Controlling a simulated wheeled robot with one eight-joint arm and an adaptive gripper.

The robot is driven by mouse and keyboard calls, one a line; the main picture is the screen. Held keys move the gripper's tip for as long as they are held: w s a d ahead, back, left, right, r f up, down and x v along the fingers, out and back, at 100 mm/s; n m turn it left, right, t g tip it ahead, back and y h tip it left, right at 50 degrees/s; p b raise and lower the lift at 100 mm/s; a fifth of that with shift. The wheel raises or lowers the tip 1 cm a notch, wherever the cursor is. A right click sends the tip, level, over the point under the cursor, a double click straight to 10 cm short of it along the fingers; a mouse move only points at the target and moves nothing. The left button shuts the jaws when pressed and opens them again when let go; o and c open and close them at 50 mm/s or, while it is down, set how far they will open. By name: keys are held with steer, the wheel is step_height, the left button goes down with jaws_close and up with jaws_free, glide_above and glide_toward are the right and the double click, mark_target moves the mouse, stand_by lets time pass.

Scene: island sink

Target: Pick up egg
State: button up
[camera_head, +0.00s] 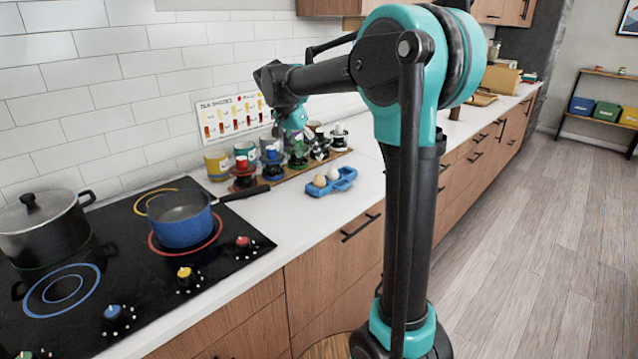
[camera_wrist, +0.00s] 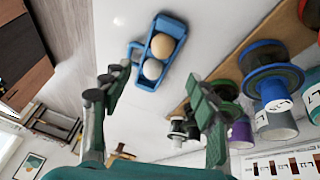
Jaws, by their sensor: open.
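Two eggs sit side by side in a small blue holder (camera_head: 345,181) on the white counter. In the wrist view the eggs (camera_wrist: 162,46) and (camera_wrist: 153,68) lie in the blue holder (camera_wrist: 148,85), ahead of my gripper. My gripper (camera_wrist: 158,88) is open and empty, its two fingers apart with the holder beyond and between them. In the head view my gripper (camera_head: 296,118) is above the counter, left of and higher than the eggs, near the spools and cups.
A wooden board with several coloured spools and cups (camera_head: 272,165) stands against the wall, left of the eggs. A blue pan (camera_head: 182,218) and a lidded pot (camera_head: 45,225) are on the black stove. The counter right of the holder is clear.

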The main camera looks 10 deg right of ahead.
mark_target(319, 182)
steer(key=x, duration=1)
steer(key=shift+a, duration=0.2)
steer(key=c, duration=0.8)
